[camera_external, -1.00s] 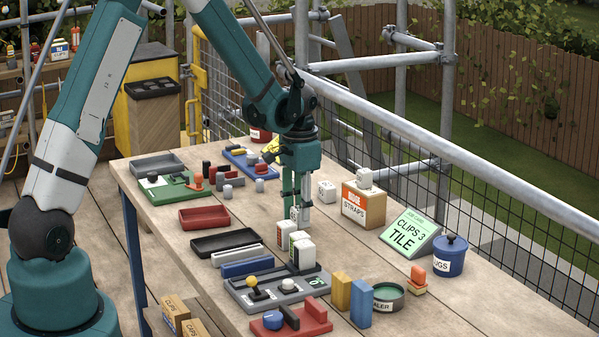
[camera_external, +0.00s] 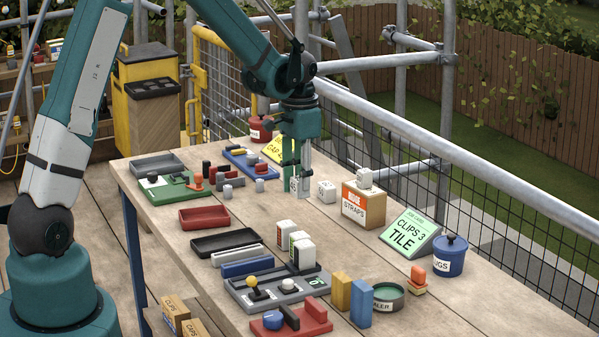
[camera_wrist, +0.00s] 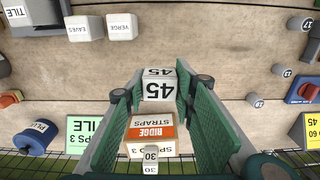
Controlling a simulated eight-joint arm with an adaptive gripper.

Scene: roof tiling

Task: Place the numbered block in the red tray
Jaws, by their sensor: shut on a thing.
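My gripper (camera_external: 299,186) is shut on a white block marked 45 (camera_wrist: 158,85), which sits between the green fingers in the wrist view. In the external view the held block (camera_external: 294,185) is partly hidden by the fingers, and its height above the table is hard to tell. The red tray (camera_external: 204,217) lies empty at the left of the table, left of and nearer the camera than my gripper. Another white block (camera_external: 327,191) stands just right of my gripper. A block marked 30 (camera_wrist: 151,157) is on the ridge straps box (camera_wrist: 151,132).
A grey tray (camera_external: 156,164) and a black tray (camera_external: 225,242) lie either side of the red one. White blocks (camera_external: 301,248) stand in front. A green clips sign (camera_external: 410,236) and a blue pot (camera_external: 450,257) are at right. Bare table lies between gripper and red tray.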

